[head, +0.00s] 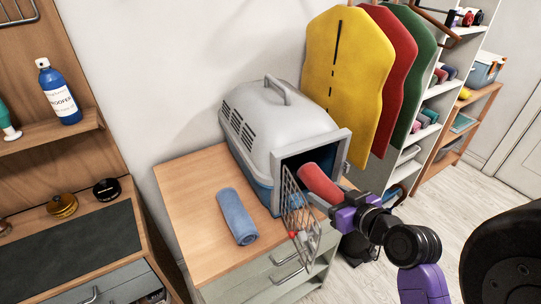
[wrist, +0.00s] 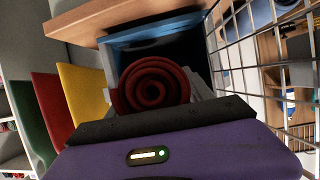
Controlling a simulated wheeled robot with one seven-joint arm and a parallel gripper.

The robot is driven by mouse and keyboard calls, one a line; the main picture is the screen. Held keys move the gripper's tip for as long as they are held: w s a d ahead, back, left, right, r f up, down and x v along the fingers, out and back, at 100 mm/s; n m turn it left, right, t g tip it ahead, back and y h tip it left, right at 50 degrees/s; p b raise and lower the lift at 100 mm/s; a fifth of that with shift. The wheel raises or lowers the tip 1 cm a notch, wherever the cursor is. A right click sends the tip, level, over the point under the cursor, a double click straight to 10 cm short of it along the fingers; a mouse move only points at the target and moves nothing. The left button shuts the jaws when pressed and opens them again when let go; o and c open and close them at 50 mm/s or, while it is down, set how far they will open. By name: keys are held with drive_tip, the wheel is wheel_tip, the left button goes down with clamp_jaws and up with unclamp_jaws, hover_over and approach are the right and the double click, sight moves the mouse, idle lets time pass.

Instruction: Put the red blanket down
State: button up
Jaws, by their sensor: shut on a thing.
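The red blanket (head: 319,183) is rolled up and sits at the open mouth of the grey and blue pet carrier (head: 277,118). In the wrist view the end of the red roll (wrist: 151,87) shows as a spiral just beyond my gripper, with the carrier's dark inside behind it. My gripper (head: 336,204) is purple and shut on the near end of the red blanket. Its fingertips are mostly hidden. The carrier's wire door (head: 295,207) hangs open beside the blanket; it also shows in the wrist view (wrist: 285,75). I cannot tell whether the blanket touches the carrier floor.
A blue rolled blanket (head: 237,216) lies on the wooden top of the cabinet (head: 195,190), left of the carrier. Yellow (head: 346,75), red and green panels hang behind on the right. A workbench with a blue bottle (head: 60,94) stands on the left. Open floor lies at right.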

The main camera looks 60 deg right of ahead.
drive_tip(key=w+d+p, duration=0.1)
drive_tip(key=w+d, duration=0.2)
drive_tip(key=w, duration=0.2)
drive_tip(key=w+d+f+p, duration=0.1)
drive_tip(key=w+d, duration=0.3)
drive_tip(key=w, duration=0.1)
drive_tip(key=w+d+f+p, duration=0.1)
drive_tip(key=w+d, duration=0.3)
drive_tip(key=w, duration=0.1)
drive_tip(key=shift+w+d, duration=0.25)
drive_tip(key=shift+w, duration=0.15)
wheel_tip(320, 180, down, 4)
drive_tip(key=shift+f, duration=0.2)
drive_tip(key=shift+w+d+f+p, duration=0.15)
drive_tip(key=shift+f+p, duration=0.15)
drive_tip(key=shift+p, duration=0.1)
drive_tip(key=shift+f, duration=0.2)
drive_tip(key=o, duration=1.4)
drive_tip(key=shift+o, duration=0.2)
